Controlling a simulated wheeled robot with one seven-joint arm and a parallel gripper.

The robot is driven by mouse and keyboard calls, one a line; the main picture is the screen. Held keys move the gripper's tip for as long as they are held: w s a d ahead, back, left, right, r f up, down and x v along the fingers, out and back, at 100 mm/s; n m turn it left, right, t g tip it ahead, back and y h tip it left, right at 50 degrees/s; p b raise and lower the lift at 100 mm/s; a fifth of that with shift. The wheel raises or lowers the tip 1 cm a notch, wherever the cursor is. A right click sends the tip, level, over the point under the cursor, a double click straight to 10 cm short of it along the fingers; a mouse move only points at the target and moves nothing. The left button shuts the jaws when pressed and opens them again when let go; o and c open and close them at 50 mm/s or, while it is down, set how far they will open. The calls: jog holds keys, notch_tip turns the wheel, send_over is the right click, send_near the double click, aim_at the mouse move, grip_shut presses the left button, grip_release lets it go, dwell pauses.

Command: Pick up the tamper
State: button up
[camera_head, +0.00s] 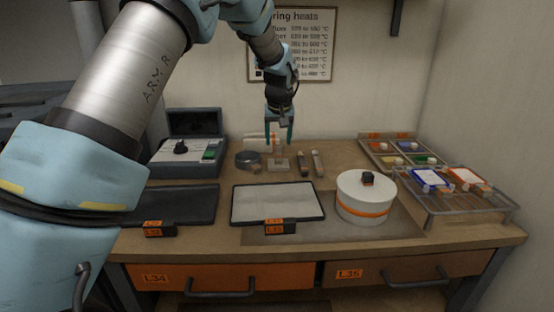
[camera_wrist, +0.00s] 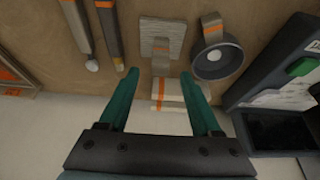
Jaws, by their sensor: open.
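A small square-footed block with an upright, orange-banded handle, which I take for the tamper, stands near the back of the table. It shows in the head view (camera_head: 279,166) and at the top of the wrist view (camera_wrist: 162,32). My gripper (camera_head: 279,138) hangs fingers-down above and slightly behind it. In the wrist view my gripper (camera_wrist: 160,75) has its two green fingers wide apart. The tamper's handle lies in line with the gap between the fingertips. Nothing is held. I cannot tell the exact height between fingertips and handle.
A round dark sieve-like dish (camera_wrist: 217,60) stands close beside the tamper, and two slim tools (camera_wrist: 110,40) lie on its other side. A white orange-banded item (camera_wrist: 168,92) is behind. A control box (camera_head: 185,155) and a white kiln-like drum (camera_head: 366,200) stand farther off.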

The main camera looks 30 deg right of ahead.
aim_at(278, 146)
jog(key=shift+s+p+x, duration=0.2)
jog(key=shift+p+x, duration=0.65)
jog(key=shift+x, duration=1.3)
jog(key=shift+a+f, duration=0.1)
grip_shut()
